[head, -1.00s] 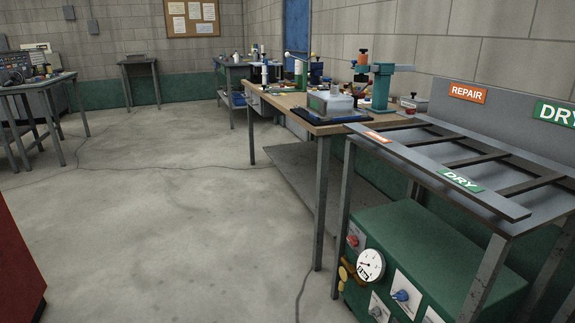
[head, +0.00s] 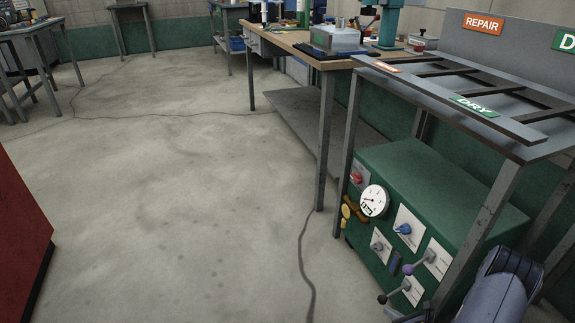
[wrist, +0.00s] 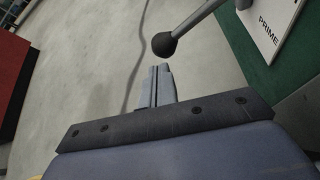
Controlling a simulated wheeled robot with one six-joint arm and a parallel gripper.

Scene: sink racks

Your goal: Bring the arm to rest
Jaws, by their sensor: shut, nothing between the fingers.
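My gripper (wrist: 157,85) shows in the wrist view with its two fingers together and nothing between them. It points down over the bare concrete floor, and a black lever knob (wrist: 164,45) is just beyond and to the right of the fingertips. In the head view my arm shows at the bottom right, in front of the green control cabinet (head: 440,185). The fingers cannot be made out clearly there.
A grey rack (head: 430,92) with REPAIR and DRY labels stands above the cabinet. Levers with a purple knob (head: 411,270) and a black knob (head: 382,299) stick out from its front. A red cabinet (head: 20,235) is at the left. The floor (head: 180,200) between is clear.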

